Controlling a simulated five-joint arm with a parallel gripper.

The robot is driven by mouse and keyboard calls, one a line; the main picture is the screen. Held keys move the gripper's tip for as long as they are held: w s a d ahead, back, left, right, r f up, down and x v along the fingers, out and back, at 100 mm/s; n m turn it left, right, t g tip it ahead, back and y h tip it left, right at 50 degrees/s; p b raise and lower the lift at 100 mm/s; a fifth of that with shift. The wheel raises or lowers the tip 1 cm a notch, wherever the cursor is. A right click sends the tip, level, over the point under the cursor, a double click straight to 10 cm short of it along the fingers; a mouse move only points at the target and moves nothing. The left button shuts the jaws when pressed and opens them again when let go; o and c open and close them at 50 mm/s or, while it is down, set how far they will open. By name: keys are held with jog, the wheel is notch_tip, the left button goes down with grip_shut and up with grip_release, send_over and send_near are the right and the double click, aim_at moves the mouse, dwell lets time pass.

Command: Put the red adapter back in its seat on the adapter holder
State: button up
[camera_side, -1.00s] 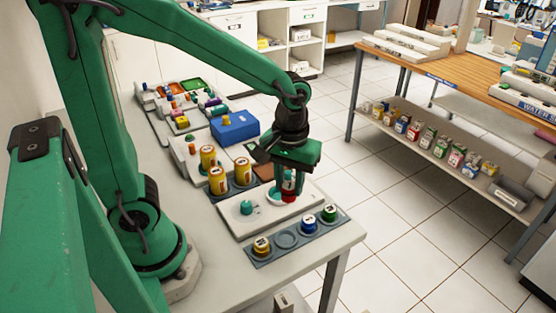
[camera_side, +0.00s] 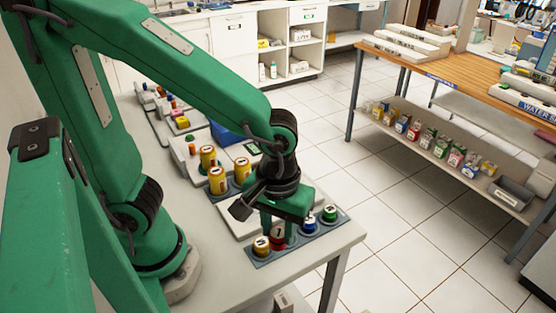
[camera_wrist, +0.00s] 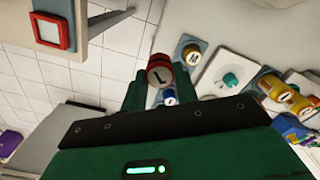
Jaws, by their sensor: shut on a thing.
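The red adapter (camera_side: 278,243) is between the fingers of my gripper (camera_side: 279,229), which is shut on it. In the wrist view the red adapter (camera_wrist: 160,70) shows between the two green fingers, its numbered end facing the camera. The adapter holder (camera_side: 262,262) is the grey strip at the table's front edge. The red adapter is over or at its empty seat, between the yellow adapter (camera_side: 261,244) and the blue adapter (camera_side: 308,225). The green adapter (camera_side: 330,213) stands at the right end. The seat is hidden, so I cannot tell whether the adapter touches it.
A white unit (camera_side: 232,222) lies behind the holder, partly hidden by my gripper. Several yellow bottles (camera_side: 217,180) stand further back, with a blue box (camera_side: 222,136) beyond. The table edge is close in front. The yellow and blue adapters are close on either side.

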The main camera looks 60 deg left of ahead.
jog(key=shift+s+d, duration=0.45)
jog(key=shift+s, duration=0.25)
jog(key=shift+a+f, duration=0.1)
jog(key=shift+f, duration=0.05)
jog(key=w+a+f, duration=0.4)
jog(key=w+a, duration=0.1)
jog(key=w+a+f, duration=0.3)
jog(key=shift+a, duration=0.1)
jog(key=shift+f, duration=1.95)
jog(key=shift+f, duration=0.1)
jog(key=o, duration=1.1)
jog(key=shift+c, duration=0.2)
